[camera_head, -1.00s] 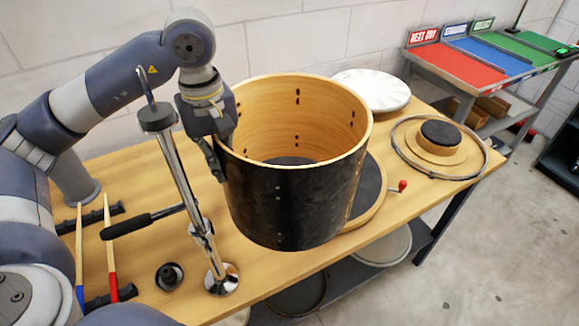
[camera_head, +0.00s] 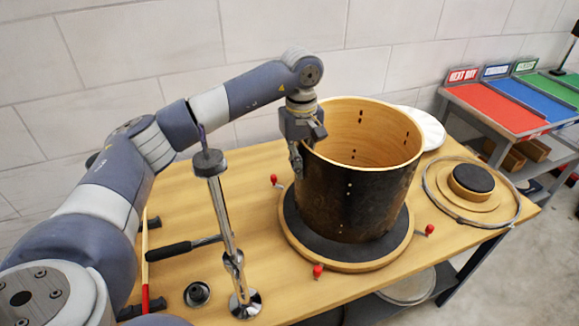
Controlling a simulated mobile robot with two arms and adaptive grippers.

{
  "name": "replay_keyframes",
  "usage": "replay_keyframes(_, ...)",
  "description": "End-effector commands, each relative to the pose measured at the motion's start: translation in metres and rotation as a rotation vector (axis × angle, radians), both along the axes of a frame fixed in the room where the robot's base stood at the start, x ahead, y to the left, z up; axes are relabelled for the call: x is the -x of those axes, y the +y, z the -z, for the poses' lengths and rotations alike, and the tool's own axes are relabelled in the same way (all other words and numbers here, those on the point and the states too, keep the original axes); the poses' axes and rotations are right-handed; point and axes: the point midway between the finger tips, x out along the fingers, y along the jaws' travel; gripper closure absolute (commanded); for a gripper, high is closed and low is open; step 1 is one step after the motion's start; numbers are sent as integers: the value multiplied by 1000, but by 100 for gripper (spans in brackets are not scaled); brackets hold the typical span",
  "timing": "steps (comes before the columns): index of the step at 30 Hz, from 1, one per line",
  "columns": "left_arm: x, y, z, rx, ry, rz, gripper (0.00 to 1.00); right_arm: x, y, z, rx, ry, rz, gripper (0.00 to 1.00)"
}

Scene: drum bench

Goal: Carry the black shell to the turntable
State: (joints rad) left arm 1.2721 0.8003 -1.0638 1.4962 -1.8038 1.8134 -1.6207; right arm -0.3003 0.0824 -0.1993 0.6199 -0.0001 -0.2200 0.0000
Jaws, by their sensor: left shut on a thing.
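The black shell (camera_head: 350,195), an open drum cylinder with a pale wood inside, is upright over the turntable in the head view. The turntable (camera_head: 299,246) is a round wooden disc with a dark pad. The shell's lower edge is within the pad's outline; I cannot tell whether it touches the pad or is slightly above. My left gripper (camera_head: 299,155) is shut on the shell's rim and wall at its left side. The shell hides much of the pad. My right gripper is not in view.
Red knobs (camera_head: 318,271) stick out around the turntable. A metal stand (camera_head: 222,220) rises left of it on the bench (camera_head: 200,265). A white round drumhead (camera_head: 428,130) lies behind the shell. A metal hoop (camera_head: 517,210) circles a dark-topped wooden piece (camera_head: 472,180) at right.

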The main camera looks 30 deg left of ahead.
Motion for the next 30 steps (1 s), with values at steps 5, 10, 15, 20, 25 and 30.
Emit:
replay_keyframes(5, -12, -2, -3, 3, -9, 1, 100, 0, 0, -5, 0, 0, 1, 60)
replay_keyframes(10, -13, -2, 3, 4, -7, 1, 100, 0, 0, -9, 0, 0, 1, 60)
replay_keyframes(15, -12, -2, 23, 3, -4, 0, 100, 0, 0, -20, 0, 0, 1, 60)
replay_keyframes(20, -13, -2, 33, 3, -8, 1, 100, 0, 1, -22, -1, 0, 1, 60)
replay_keyframes(25, -13, -2, 34, 3, -9, 1, 100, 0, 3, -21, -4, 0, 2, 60)
replay_keyframes(30, -11, -1, 38, -2, 1, 0, 76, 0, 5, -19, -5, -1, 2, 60)
